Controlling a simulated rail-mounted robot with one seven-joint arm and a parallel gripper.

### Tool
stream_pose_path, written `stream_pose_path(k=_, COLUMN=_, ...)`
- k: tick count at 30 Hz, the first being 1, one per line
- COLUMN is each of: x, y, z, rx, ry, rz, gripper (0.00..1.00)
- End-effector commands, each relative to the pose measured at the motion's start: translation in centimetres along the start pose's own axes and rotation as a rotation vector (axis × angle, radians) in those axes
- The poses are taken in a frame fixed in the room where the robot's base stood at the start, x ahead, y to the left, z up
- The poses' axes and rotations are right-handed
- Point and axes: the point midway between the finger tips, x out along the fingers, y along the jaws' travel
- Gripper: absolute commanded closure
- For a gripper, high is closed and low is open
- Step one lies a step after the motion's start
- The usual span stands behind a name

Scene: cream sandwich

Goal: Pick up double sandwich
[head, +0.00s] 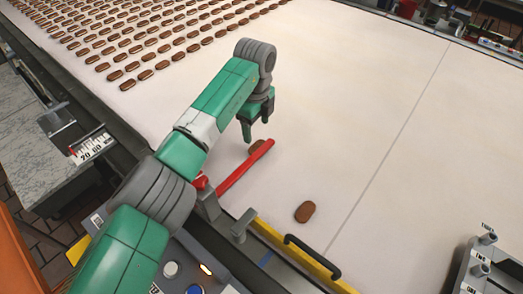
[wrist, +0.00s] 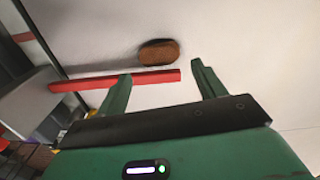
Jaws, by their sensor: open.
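A brown sandwich (head: 255,146) lies on the pale belt against or very near the red bar (head: 243,168), which hides part of it in the head view. In the wrist view the sandwich (wrist: 158,52) lies just beyond the red bar (wrist: 130,79). My gripper (head: 256,132) hangs over the belt close to this sandwich, fingers pointing down. In the wrist view my gripper (wrist: 160,71) is open and empty, with the sandwich ahead between the finger directions. A second brown sandwich (head: 305,211) lies alone nearer the front edge. I cannot tell from its side whether either is double.
Many sandwiches (head: 145,75) lie in rows at the back left of the belt (head: 330,90). A yellow rail (head: 290,252) with a black handle (head: 313,258) lines the front edge. A grey machine (head: 485,265) stands at lower right. The belt's right side is clear.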

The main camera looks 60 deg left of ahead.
Motion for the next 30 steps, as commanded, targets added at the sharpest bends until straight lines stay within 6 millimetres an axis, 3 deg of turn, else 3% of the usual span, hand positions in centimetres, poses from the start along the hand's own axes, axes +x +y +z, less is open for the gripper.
stream_pose_path(k=3, x=1.9, y=0.0, z=0.0, rx=-0.001, ry=0.000, rz=0.001, gripper=0.31)
stream_pose_path(k=10, x=3.1, y=0.0, z=-0.2, rx=-0.001, ry=0.000, rz=-0.001, gripper=0.31)
stream_pose_path(k=17, x=7.2, y=0.2, z=-0.5, rx=-0.002, ry=-0.001, rz=0.001, gripper=0.31)
stream_pose_path(k=23, x=7.3, y=0.1, z=-0.6, rx=-0.001, ry=0.000, rz=-0.002, gripper=0.31)
stream_pose_path(k=24, x=7.3, y=0.1, z=-0.6, rx=-0.001, ry=0.000, rz=-0.002, gripper=0.33)
stream_pose_path(k=28, x=7.3, y=0.1, z=-0.6, rx=-0.001, ry=0.000, rz=-0.002, gripper=0.58)
stream_pose_path(k=30, x=7.3, y=0.1, z=-0.6, rx=-0.001, ry=0.000, rz=-0.002, gripper=0.58)
